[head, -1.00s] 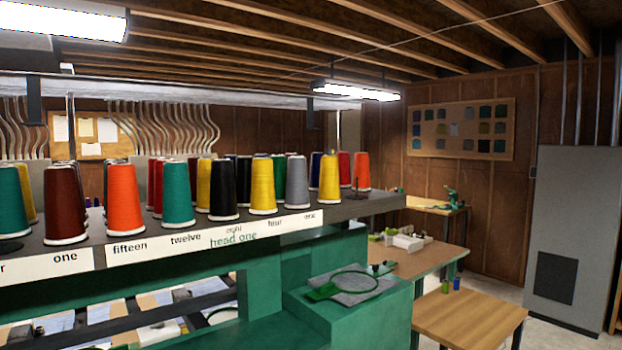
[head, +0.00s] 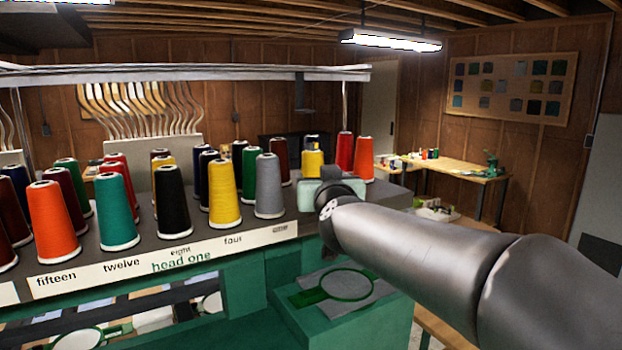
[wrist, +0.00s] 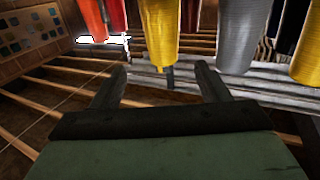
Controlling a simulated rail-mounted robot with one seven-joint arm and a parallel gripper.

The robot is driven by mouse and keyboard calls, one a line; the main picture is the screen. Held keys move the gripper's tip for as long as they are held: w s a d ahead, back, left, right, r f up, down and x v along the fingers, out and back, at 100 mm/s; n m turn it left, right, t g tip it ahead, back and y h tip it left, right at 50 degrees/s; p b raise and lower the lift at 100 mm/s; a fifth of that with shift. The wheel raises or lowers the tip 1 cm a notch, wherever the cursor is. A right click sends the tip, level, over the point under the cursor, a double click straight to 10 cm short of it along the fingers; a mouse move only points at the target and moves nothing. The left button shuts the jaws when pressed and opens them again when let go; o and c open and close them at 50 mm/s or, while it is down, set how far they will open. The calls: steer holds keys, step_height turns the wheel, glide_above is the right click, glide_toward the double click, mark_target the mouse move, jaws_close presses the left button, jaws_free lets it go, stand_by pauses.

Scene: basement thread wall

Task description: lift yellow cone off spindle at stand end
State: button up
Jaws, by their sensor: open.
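The yellow cone (head: 312,163) stands at the right end of the thread stand (head: 240,226), partly hidden behind my gripper (head: 323,190) and wrist in the head view. In the wrist view, which looks upside down, the yellow cone (wrist: 160,32) lies ahead, roughly between the two fingertips of my open gripper (wrist: 158,70). A dark spindle tip shows at the cone's narrow end. The fingers look clear of the cone. Contact cannot be told from the head view, where the fingers are hidden.
A grey cone (head: 269,187) and another yellow cone (head: 225,194) stand to the left. Red (head: 345,154) and orange (head: 363,159) cones stand close by on the right. Several more cones fill the stand. A rail (head: 200,75) runs above it. A green hoop (head: 347,284) lies below.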

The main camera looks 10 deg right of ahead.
mark_target(316, 168)
steer(key=w, duration=0.2)
steer(key=w+b, duration=0.1)
steer(key=w, duration=0.2)
steer(key=w+b, duration=0.1)
steer(key=w, duration=0.2)
steer(key=shift+d+f, duration=0.15)
steer(key=shift+d, duration=0.1)
steer(key=shift+w, duration=0.4)
steer(key=w, duration=0.5)
steer(key=shift+r+p, duration=0.3)
steer(key=shift+p, duration=0.1)
steer(key=shift+s, duration=0.1)
steer(key=c, duration=1.1)
